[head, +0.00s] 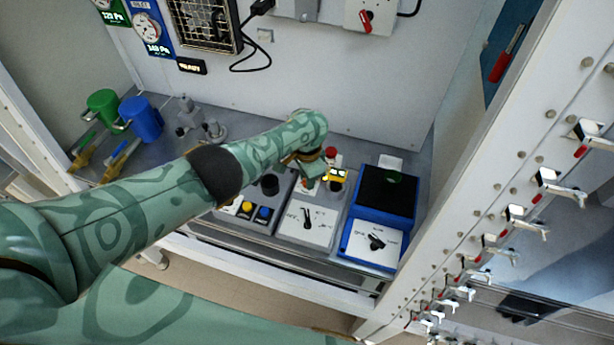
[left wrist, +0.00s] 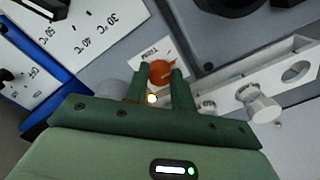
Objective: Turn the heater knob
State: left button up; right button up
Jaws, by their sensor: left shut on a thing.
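My left gripper (head: 309,180) reaches down over the back of the middle grey unit; it also shows in the left wrist view (left wrist: 160,80). Its two green fingers are shut on a small orange-red knob (left wrist: 160,71) beside a small white label. The middle unit's white panel (head: 293,231) carries a black pointer knob (head: 307,217). In the left wrist view a panel with a °C scale (left wrist: 110,45) has a black knob at the upper left, cut by the edge. My right gripper is not in view.
A blue unit (head: 352,226) with a black top and another black knob (head: 376,242) stands to the right. A unit with yellow and blue buttons (head: 263,214) stands to the left. Green (head: 103,107) and blue (head: 142,119) mugs stand further left. A white clamp-lined frame (head: 490,170) bounds the right.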

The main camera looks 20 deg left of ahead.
pick_arm(q)
jog(key=shift+d, duration=0.1)
jog(key=o, duration=1)
notch_tip(320, 180, up, 16)
jog(key=p, duration=1)
jog(key=shift+r, duration=0.2)
jog(key=shift+f, duration=0.1)
